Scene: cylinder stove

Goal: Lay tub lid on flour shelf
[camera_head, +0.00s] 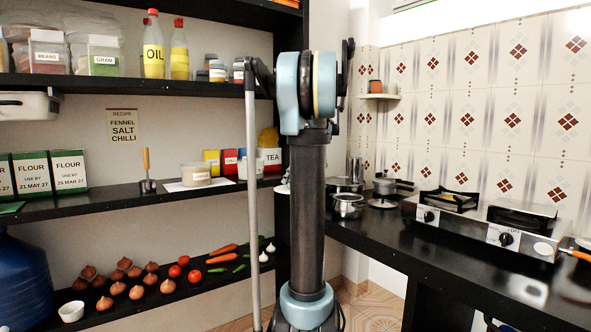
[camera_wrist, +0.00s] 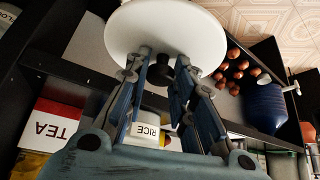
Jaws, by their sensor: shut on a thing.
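The tub lid (camera_wrist: 165,32) is a white round disc, large at the top of the wrist view. My gripper (camera_wrist: 163,62) is shut on it near its lower edge and holds it clear of the shelves. In the head view my arm hides the gripper; a small white edge (camera_head: 283,190) beside the arm may be the lid. The flour shelf (camera_head: 110,202) is the black middle shelf, with flour boxes (camera_head: 68,171) at its left end. A tub (camera_head: 196,175) with a small label stands on white paper on this shelf. A tub labelled RICE (camera_wrist: 148,131) shows between my fingers.
A wooden-handled tool (camera_head: 147,170) stands between flour boxes and tub, with bare shelf around it. The tea box (camera_head: 271,160) and other packets stand at the shelf's right. Onions (camera_head: 118,288) lie on the shelf below; a blue drum (camera_head: 22,280) stands lower left.

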